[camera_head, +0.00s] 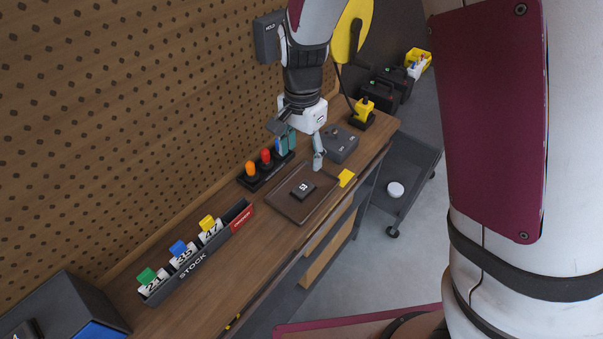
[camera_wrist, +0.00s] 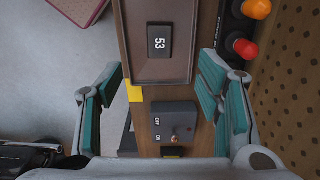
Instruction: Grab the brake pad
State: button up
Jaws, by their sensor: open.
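The brake pad appears to be the small dark block marked 53 (camera_head: 303,188). It lies flat in a shallow brown tray (camera_head: 279,204) on the wooden bench. In the wrist view the block (camera_wrist: 159,41) shows at the top centre, inside the tray (camera_wrist: 140,70). My gripper (camera_head: 300,141) is above the bench, behind the tray towards the grey switch box. Its teal-padded fingers are spread wide in the wrist view (camera_wrist: 160,82), with nothing between them. The block is beyond the fingertips and apart from them.
A grey switch box (camera_head: 340,145) stands beside the tray, with a yellow note (camera_head: 346,177) near the tray's corner. Orange and red knobs (camera_head: 258,163) stand by the pegboard. A STOCK rack (camera_head: 205,246) holds numbered cards. A dark cart (camera_head: 402,175) is beyond the bench.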

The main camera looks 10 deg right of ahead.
send_over(303, 188)
notch_tip(303, 188, down, 7)
jog(key=shift+s+a, duration=0.1)
jog(key=shift+w+f, duration=0.2)
jog(key=shift+f, duration=2.3)
grip_shut()
